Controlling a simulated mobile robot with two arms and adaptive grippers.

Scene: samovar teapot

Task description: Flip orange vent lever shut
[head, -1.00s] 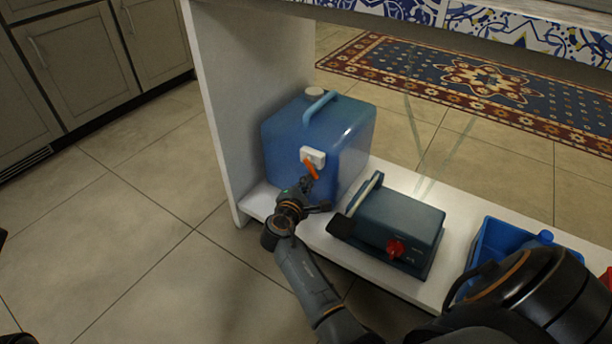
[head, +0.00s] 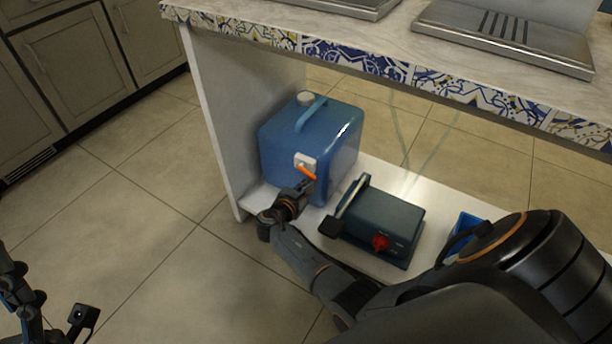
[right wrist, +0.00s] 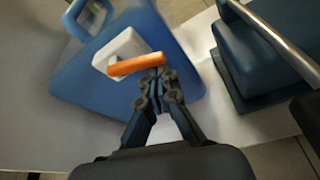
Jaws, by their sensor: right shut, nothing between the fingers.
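The orange vent lever (head: 306,173) sits on a white plate (head: 303,160) on the front of the blue water container (head: 284,150). In the head view it slants down to the right. In the right wrist view the lever (right wrist: 137,64) lies nearly level, its free end at the fingertips. My right gripper (right wrist: 158,76) is shut and empty, its tips right beside or under the lever's free end; I cannot tell whether they touch. It also shows in the head view (head: 305,188). Part of my left gripper (head: 22,290) shows at the lower left, away from the container.
The container stands on a white lower shelf (head: 385,177) beside an upright side panel (head: 225,110). Right of it is a dark teal device (head: 378,222) with a red knob (head: 380,242), then a blue bin (head: 464,226). A tiled countertop (head: 400,45) overhangs above. Floor at left is clear.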

